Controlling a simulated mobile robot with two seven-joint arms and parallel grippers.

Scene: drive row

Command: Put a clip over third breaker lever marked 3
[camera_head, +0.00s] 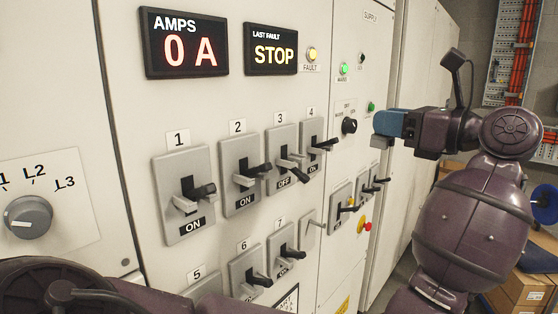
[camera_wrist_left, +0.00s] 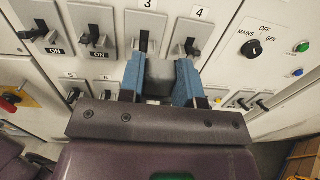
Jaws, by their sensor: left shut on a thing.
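Breaker 3 (camera_head: 281,141) is on the panel between breakers 2 and 4, with OFF showing below its dark lever (camera_head: 288,163). In the left wrist view, breaker 3 (camera_wrist_left: 131,28) is just beyond the fingertips. In the left wrist view, the gripper (camera_wrist_left: 160,78) is shut on a small grey clip (camera_wrist_left: 158,68). The clip appears apart from the lever.
Breakers 1 (camera_head: 178,160), 2 (camera_head: 236,155) and 4 (camera_head: 309,132) stand in the same row; levers stick out from them. A lower row includes breaker 6 (camera_head: 240,265) and breaker 7 (camera_head: 274,240). A rotary knob (camera_head: 349,126) is to the right. Cardboard boxes (camera_head: 525,285) lie on the floor.

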